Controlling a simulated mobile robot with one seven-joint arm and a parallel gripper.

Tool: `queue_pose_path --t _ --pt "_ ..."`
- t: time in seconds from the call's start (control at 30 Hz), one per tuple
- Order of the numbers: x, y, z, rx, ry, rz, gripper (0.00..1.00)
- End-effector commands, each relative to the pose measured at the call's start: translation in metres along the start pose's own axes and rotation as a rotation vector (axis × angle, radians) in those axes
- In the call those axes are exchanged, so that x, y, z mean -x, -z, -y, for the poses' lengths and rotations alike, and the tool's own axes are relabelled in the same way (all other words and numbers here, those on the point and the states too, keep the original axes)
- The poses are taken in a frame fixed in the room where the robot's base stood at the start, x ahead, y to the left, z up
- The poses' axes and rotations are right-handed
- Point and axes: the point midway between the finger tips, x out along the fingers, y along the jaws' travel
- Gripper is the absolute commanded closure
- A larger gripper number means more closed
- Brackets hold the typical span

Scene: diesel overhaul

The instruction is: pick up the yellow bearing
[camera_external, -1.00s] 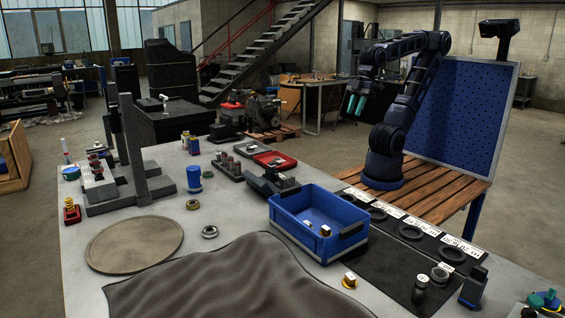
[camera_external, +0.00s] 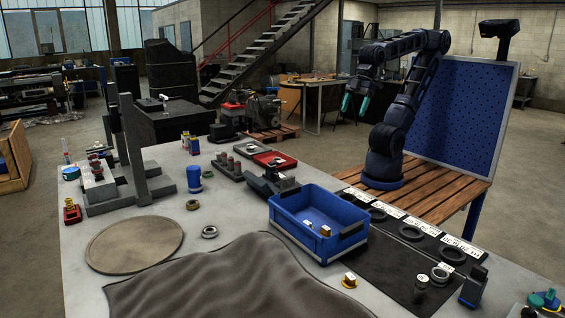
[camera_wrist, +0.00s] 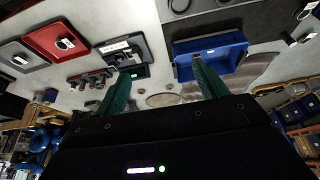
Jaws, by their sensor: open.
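My gripper (camera_external: 354,104) is open and empty, held high above the far right side of the bench, well apart from the objects on it. Its two teal fingers stand wide apart in the wrist view (camera_wrist: 160,76). A small yellow and white piece (camera_external: 350,280) sits on the bench in front of the blue bin; it may be the yellow bearing, but it is too small to be sure. A small brass-coloured piece (camera_external: 325,230) lies inside the blue bin (camera_external: 291,237).
A black mat (camera_external: 395,272) with dark rings lies right of the bin. A red tray (camera_external: 274,160), a black vise (camera_external: 270,184) and a blue canister (camera_external: 194,180) stand further back. A grey press stand (camera_external: 128,150) rises at left. A dark cloth covers the front.

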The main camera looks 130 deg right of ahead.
Motion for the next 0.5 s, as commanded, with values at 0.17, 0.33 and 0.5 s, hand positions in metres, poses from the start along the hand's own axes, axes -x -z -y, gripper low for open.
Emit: queue_pose_path --t 0.17,0.33,0.5 --pt "-0.001 0.037 -0.006 -0.075 -0.027 0.021 0.28" --pt "-0.006 0.084 -0.016 -0.175 -0.063 0.040 0.28" --pt "-0.017 0.130 -0.026 -0.276 -0.100 0.055 0.28"
